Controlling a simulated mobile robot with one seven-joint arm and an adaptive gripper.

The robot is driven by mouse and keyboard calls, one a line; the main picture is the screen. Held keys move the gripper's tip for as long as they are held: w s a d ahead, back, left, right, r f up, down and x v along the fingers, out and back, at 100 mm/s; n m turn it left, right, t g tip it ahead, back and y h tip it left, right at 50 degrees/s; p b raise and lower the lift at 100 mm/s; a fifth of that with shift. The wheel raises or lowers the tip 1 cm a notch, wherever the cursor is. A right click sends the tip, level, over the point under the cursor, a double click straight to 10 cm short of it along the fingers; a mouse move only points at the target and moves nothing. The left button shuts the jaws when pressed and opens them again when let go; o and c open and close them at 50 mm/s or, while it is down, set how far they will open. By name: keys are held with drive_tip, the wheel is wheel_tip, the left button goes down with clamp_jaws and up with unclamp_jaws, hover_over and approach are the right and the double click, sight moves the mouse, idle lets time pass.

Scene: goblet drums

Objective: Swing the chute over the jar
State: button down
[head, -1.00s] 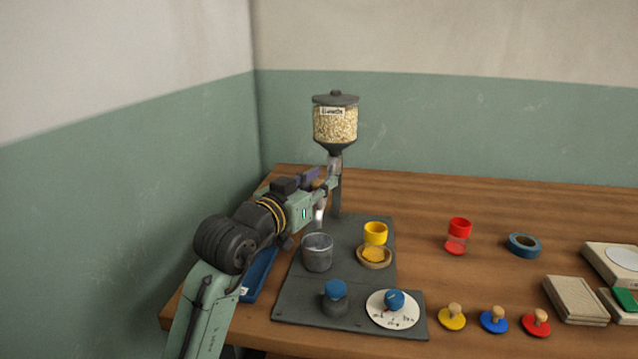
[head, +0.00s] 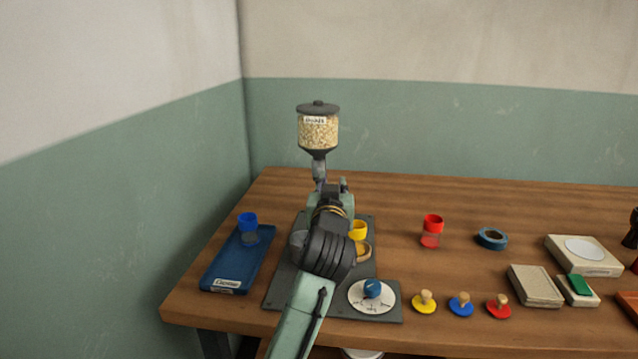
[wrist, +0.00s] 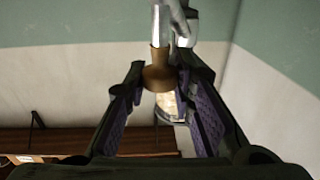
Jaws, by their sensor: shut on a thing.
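The dispenser's grain-filled hopper (head: 318,131) stands on its post at the back of the dark base plate. In the head view its chute (head: 319,169) shows only in part below the hopper, behind my arm. My gripper (head: 328,189) is at the chute. In the wrist view my gripper (wrist: 162,74) is shut on a brown handle (wrist: 158,79) at the end of a metal rod (wrist: 160,28). A yellow-topped jar (head: 358,229) stands right of my arm, partly hidden. I cannot tell which jar is meant, or where the chute's mouth points.
A blue tray (head: 225,270) holds a blue-topped jar (head: 248,226). The back table is clear.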

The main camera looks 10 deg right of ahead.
drive_tip(key=shift+w+d+n+y, duration=0.3)
drive_tip(key=shift+d+n+y, duration=0.6)
drive_tip(key=shift+y, duration=0.4)
drive_tip(key=shift+w+d+n+y, duration=0.25)
drive_tip(key=shift+d+n+y, duration=0.6)
drive_tip(key=shift+y, duration=0.45)
drive_tip(key=shift+w+d+n+y, duration=0.3)
drive_tip(key=shift+d+n+y, duration=0.35)
drive_tip(key=shift+d+y, duration=0.55)
drive_tip(key=shift+a, duration=0.1)
drive_tip(key=c, duration=1.4)
unclamp_jaws()
drive_tip(key=shift+w, duration=0.1)
drive_tip(key=v, duration=1.2)
